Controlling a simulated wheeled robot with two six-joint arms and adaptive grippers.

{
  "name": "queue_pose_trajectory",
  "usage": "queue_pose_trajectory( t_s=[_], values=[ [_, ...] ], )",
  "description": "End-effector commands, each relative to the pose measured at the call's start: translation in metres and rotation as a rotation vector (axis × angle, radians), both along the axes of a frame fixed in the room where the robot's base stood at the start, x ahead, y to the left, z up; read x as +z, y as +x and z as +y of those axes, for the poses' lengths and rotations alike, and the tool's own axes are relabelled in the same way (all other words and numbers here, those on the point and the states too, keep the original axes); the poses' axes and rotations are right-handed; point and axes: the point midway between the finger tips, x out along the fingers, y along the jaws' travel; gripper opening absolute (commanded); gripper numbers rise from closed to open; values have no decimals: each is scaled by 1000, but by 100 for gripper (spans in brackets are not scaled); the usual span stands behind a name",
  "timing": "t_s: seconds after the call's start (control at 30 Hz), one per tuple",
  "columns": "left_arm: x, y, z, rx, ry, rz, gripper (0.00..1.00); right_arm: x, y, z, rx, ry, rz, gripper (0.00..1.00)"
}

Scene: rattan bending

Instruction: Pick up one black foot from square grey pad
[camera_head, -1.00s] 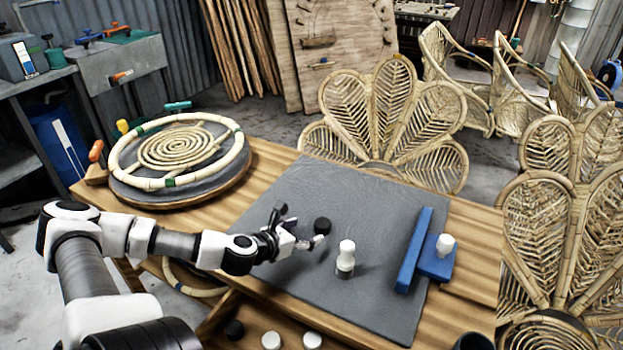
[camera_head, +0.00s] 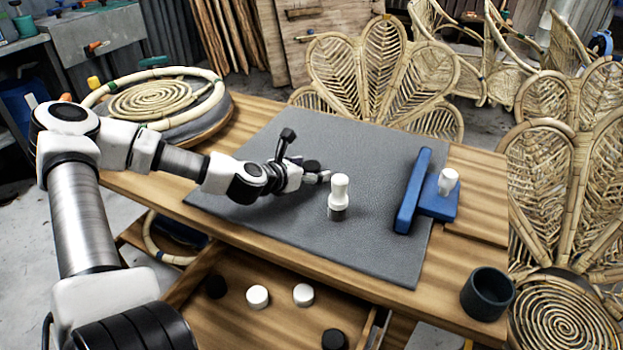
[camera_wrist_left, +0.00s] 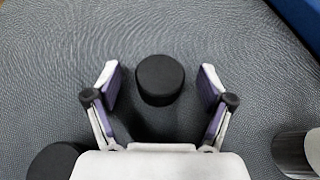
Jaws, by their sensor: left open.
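A black foot (camera_head: 312,166) lies on the square grey pad (camera_head: 300,240). My left gripper (camera_head: 308,175) is low over the pad at this foot, partly overlapping it in the head view. In the left wrist view, the black foot (camera_wrist_left: 160,80) sits between the open fingers of my left gripper (camera_wrist_left: 159,84), with a gap on each side. A second round black piece (camera_wrist_left: 55,162) shows at the lower left of the wrist view, partly cut off; I cannot make it out in the head view. My right gripper is out of view.
A blue fixture (camera_head: 414,190) lies farther right. A dark cup (camera_head: 487,293) stands at the table's right corner. Black and white feet (camera_head: 257,297) lie in the open drawer below.

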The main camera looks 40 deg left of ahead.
Motion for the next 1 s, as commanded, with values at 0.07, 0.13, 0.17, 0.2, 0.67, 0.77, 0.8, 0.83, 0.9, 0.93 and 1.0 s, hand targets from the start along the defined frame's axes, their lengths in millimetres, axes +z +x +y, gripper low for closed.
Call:
queue_pose_trajectory(
  t_s=[0.07, 0.13, 0.17, 0.2, 0.67, 0.77, 0.8, 0.83, 0.9, 0.93, 1.0],
  values=[
    [0, 1, 0, 0, -1, 0, 82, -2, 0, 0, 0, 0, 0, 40],
    [1, 1, 0, 1, -2, 0, 82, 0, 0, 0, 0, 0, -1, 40],
    [1, 1, 0, 1, -2, 0, 82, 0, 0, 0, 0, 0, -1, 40],
    [1, 1, 0, 1, -2, 0, 82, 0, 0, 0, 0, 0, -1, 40],
    [1, 1, 0, 0, -2, 1, 27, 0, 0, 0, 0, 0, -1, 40],
    [3, 1, 0, 0, -2, 0, 27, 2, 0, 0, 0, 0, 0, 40],
    [5, 1, 0, -1, -1, 0, 27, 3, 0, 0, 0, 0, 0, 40],
    [7, 1, 0, -1, -1, 0, 27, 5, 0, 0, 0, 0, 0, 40],
    [15, 1, 0, 1, -3, 0, 27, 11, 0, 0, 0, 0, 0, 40],
    [19, 1, 0, 1, -2, -1, 27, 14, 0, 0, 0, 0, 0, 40],
    [33, 1, 0, 2, -4, -2, 27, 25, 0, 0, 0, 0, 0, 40]
  ],
)
